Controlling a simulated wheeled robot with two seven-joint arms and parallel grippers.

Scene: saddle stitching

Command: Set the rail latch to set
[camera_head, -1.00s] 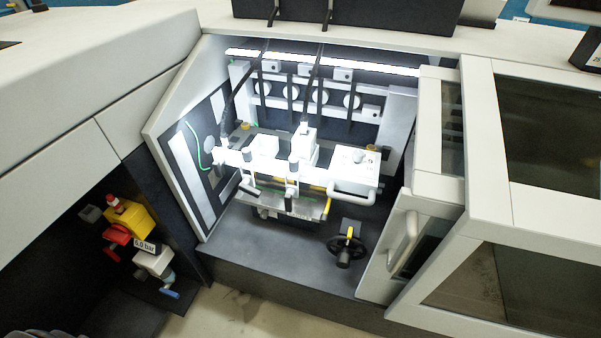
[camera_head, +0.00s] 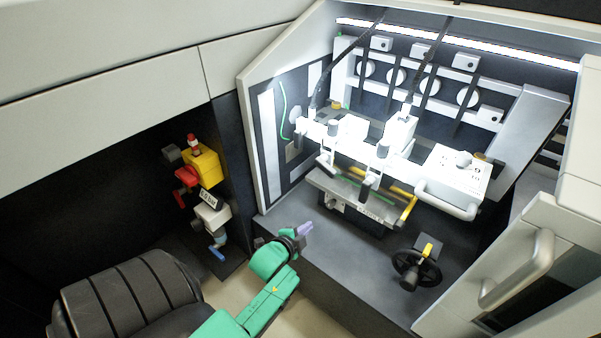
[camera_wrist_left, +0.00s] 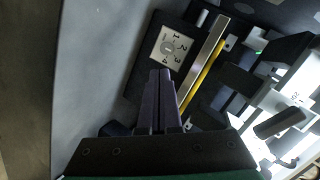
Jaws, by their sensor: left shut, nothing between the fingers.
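My left gripper (camera_head: 305,229) is at the front edge of the open machine bay in the head view, shut and empty. Its purple fingers (camera_wrist_left: 160,80) are together in the left wrist view, pointing at a dark block with a numbered dial (camera_wrist_left: 170,47). A metal rail (camera_wrist_left: 205,62) with a yellow strip (camera_wrist_left: 206,75) runs beside the block. In the head view the rail unit (camera_head: 345,195) sits inside the bay, with a yellow handle (camera_head: 409,209) at its right end. I cannot tell which part is the rail latch. My right gripper is not in view.
A black handwheel (camera_head: 416,268) with a yellow piece stands on the bay floor, right of the rail unit. A white handled panel (camera_head: 520,265) bounds the right. A yellow and red air unit (camera_head: 200,165) hangs at the left. The bay floor in front is clear.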

